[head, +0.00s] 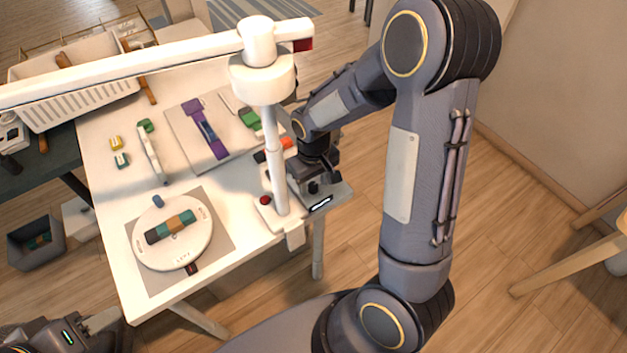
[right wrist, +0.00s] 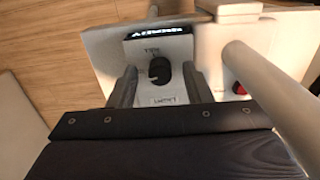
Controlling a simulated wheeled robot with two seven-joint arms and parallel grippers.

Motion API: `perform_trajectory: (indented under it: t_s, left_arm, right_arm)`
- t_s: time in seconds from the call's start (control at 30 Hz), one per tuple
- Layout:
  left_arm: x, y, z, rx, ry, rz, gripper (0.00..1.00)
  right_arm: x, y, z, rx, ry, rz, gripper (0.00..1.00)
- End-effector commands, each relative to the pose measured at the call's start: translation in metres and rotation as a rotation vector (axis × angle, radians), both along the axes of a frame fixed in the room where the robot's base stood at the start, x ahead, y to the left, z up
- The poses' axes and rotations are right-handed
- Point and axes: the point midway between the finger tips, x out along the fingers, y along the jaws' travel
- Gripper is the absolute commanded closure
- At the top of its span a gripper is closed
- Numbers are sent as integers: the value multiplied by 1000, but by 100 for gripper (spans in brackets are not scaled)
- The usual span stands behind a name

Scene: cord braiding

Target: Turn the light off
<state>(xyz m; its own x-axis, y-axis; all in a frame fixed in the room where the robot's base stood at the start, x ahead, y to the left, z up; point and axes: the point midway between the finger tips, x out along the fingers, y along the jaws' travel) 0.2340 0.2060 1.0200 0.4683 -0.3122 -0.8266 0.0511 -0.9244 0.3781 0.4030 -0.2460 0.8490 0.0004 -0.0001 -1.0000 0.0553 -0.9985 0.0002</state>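The light control box (right wrist: 160,89) has a dark rotary knob (right wrist: 160,71), a small lit display on its edge and lettering that seems to read LIGHT, upside down in the right wrist view. In the head view the box (head: 323,200) sits at the table's right corner, partly hidden by my right gripper (head: 316,180). My right gripper (right wrist: 158,88) is open, one finger on each side of the knob with visible gaps. The white lamp (head: 272,150) stands beside the box. My left gripper (head: 85,330) is at the lower left, away from the table; its opening is unclear.
A red button (head: 265,200) is on the lamp base. A white round braiding disc (head: 190,247) lies on a grey mat. A board (head: 185,125) with purple and green pieces lies behind. A white basket (head: 75,90) is at the back left.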

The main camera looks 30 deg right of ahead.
Motion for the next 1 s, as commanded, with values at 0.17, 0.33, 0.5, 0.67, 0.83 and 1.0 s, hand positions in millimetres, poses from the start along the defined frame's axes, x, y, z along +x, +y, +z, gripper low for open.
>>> perform_trajectory:
  t_s: [0.17, 0.33, 0.5, 0.67, 0.83, 1.0]
  left_arm:
    - [0, 0, 0, 0, 0, 0, 61]
    - [0, 0, 0, 0, 0, 0, 61]
    - [0, 0, 0, 0, 0, 0, 61]
    - [0, 0, -1, 0, 0, 0, 61]
    - [0, 0, -4, 0, 0, 0, 61]
    - [0, 0, -7, 0, 0, 0, 61]
  right_arm:
    - [0, 0, 0, 0, 0, 0, 77]
    - [0, 0, 0, 0, 0, 0, 100]
    - [0, 0, 0, 0, 0, 7, 100]
    - [0, 0, 0, 1, 1, 45, 100]
    - [0, 0, 0, 0, 0, 139, 100]
    - [0, -1, 0, 1, -1, 279, 100]
